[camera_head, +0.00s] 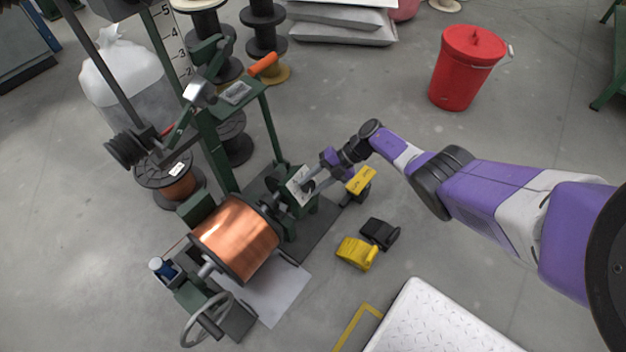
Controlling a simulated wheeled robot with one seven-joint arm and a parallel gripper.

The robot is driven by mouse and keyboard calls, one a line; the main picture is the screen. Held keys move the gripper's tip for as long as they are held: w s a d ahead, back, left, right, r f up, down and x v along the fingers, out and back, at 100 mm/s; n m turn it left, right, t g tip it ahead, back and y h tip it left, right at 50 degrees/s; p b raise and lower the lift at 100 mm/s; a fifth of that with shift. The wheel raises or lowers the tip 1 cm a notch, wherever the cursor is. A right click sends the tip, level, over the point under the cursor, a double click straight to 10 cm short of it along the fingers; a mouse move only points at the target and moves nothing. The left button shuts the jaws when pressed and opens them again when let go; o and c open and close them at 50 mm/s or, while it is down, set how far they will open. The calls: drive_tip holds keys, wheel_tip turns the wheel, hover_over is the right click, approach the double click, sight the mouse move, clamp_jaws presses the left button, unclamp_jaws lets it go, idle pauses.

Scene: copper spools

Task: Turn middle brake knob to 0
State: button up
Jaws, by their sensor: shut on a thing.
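A green machine stand (222,150) carries a copper wire spool (237,238) on a horizontal shaft. A white dial plate (299,186) sits on a green block to the right of the spool. My gripper (312,184) reaches in from the right and is shut at a dark knob in front of this plate. The knob is mostly hidden by my gripper, and its pointer and numbers cannot be read. I cannot tell from this view whether it is the middle one.
Yellow and black blocks (357,253) lie on the floor below my arm. A yellow-topped part (361,181) stands close beside my gripper. A red bucket (467,68) stands at the upper right. A white tread plate (437,318) lies at the bottom.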

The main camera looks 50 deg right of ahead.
drive_tip(key=shift+s+f+n+h, duration=0.15)
drive_tip(key=shift+n+h, duration=0.15)
drive_tip(key=shift+n, duration=0.1)
drive_tip(key=o, duration=1.3)
drive_tip(key=shift+o, duration=0.2)
drive_tip(key=shift+p, duration=0.35)
drive_tip(key=shift+d+r, duration=0.25)
drive_tip(key=shift+r, duration=0.2)
drive_tip(key=p+v, duration=0.3)
drive_tip(key=v, duration=0.4)
drive_tip(key=shift+p, duration=0.3)
